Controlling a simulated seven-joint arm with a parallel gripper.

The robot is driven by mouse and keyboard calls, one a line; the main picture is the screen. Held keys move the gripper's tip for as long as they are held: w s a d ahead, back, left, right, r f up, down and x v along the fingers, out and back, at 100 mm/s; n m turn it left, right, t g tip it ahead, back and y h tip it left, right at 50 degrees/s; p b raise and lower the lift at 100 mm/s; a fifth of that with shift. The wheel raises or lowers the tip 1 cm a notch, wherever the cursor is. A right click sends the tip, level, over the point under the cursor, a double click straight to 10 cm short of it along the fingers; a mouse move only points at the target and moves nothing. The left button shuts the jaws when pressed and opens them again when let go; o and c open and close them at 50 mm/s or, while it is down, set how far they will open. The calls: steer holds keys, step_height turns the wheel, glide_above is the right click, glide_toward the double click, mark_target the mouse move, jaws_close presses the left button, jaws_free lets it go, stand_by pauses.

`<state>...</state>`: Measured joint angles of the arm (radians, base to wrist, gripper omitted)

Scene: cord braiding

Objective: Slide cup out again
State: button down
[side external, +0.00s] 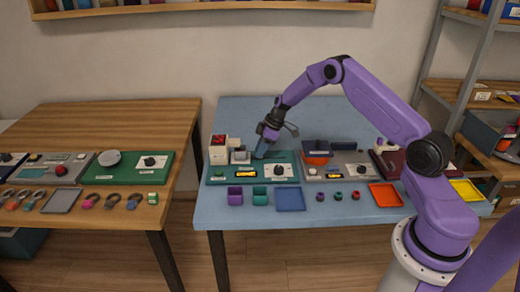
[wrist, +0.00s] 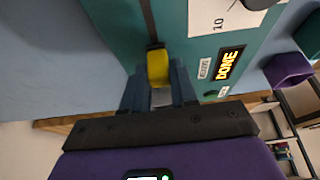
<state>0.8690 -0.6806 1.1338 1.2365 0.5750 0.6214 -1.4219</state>
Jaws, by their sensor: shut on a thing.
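My gripper (side external: 261,151) points down at the back left part of the teal station board (side external: 228,181). In the wrist view its blue fingers (wrist: 159,92) are closed around a small part, with a yellow block (wrist: 158,67) showing at the fingertips and a pale patch between them. The yellow block sits at the end of a dark straight strip on the teal board. I cannot tell whether it belongs to the cup. A purple square cup (side external: 235,196) and a teal square cup (side external: 260,196) stand in front of the board; the purple one also shows in the wrist view (wrist: 288,70).
A lit yellow display (wrist: 229,66) and a white dial plate (wrist: 212,18) are on the board. A white box with red contents (side external: 219,152) stands left of my gripper. A blue tray (side external: 290,199) lies at the front. More stations stand to the right.

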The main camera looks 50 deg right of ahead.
steer(key=s+d, duration=0.5)
steer(key=d, duration=0.1)
steer(key=shift+s, duration=0.4)
steer(key=c, duration=1)
jaws_free()
steer(key=shift+s, duration=0.1)
steer(key=shift+o, duration=0.2)
steer(key=shift+a, duration=0.1)
steer(key=shift+r, duration=0.3)
steer(key=v, duration=1.6)
steer(key=shift+d+r, duration=0.2)
steer(key=shift+r, duration=0.15)
steer(key=shift+a, duration=0.15)
